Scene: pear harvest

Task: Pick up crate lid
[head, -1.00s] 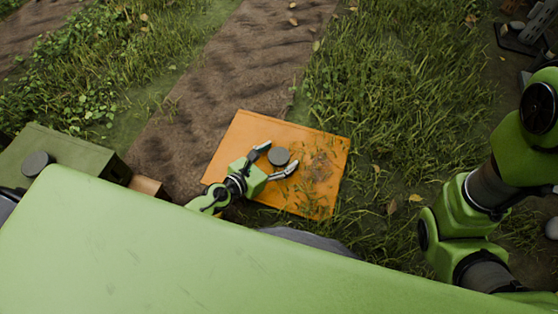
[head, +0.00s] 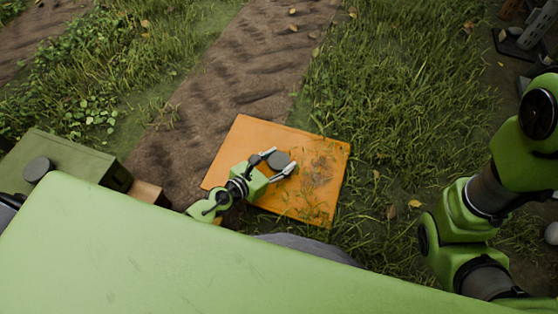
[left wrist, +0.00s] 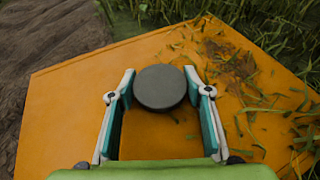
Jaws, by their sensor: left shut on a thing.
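The orange crate lid (head: 236,145) lies on the grass and soil in the middle of the head view, and fills much of the left wrist view (left wrist: 62,110). A round dark grey knob (head: 279,159) stands on it and also shows in the left wrist view (left wrist: 160,88). My left gripper (head: 280,161) is shut on this knob, one finger on each side, and its fingers also show in the left wrist view (left wrist: 160,80). Leaf bits and dirt lie on the lid's right part. My right gripper is out of view; only my right arm's links show.
A green box (head: 75,158) with a grey knob (head: 38,169) on its top stands at the left. A brown piece (head: 147,192) sits beside it. A bare soil strip (head: 215,85) runs behind the lid, with grass on both sides. Dark grey equipment (head: 535,30) stands at the top right.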

